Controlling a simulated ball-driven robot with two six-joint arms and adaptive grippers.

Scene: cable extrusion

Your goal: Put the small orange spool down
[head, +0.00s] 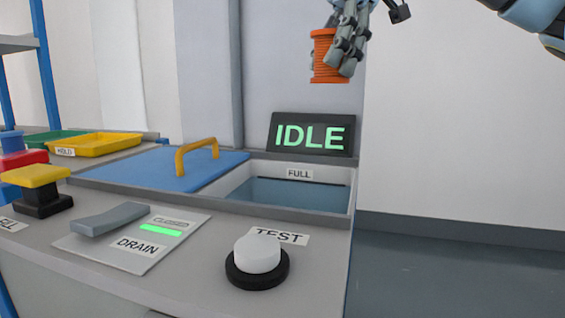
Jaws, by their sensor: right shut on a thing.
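The small orange spool (322,58) is held in the air at the upper right, above the IDLE display and clear of every surface. My right gripper (347,48) is shut on it, with its grey fingers covering the spool's right side. The spool looks roughly upright with its ridged winding showing. My left gripper is out of view.
A water tank (290,192) marked FULL is open beside a blue lid (150,170) with a yellow handle. The IDLE display (311,134) stands behind it. A white TEST button (257,254), a DRAIN lever (110,218) and a yellow tray (95,144) are nearby.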

